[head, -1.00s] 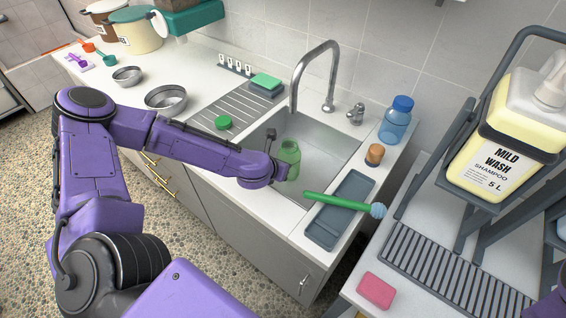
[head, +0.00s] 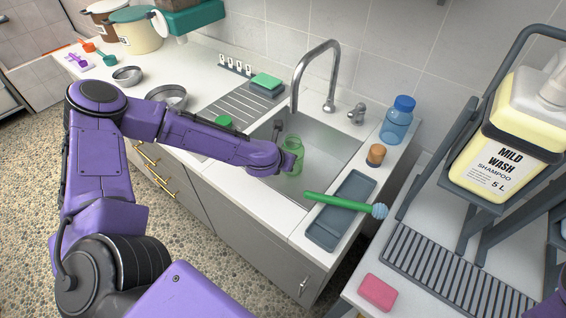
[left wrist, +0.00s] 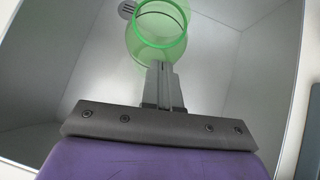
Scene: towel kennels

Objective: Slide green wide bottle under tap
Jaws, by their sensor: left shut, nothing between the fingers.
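The green wide bottle (head: 294,150) is translucent and stands upright, open-topped, in the steel sink (head: 335,158). In the left wrist view the bottle (left wrist: 158,42) shows from above, with the drain beside it at upper left. My left gripper (head: 290,160) is down in the sink at the bottle's near left side. Its shut, empty fingers (left wrist: 163,80) end at the bottle's near wall and seem to touch it. My right gripper is not in view.
A green bottle brush (head: 340,203) lies across the grey tray (head: 352,190) right of the sink. A green lid (head: 224,121) lies left of the sink.

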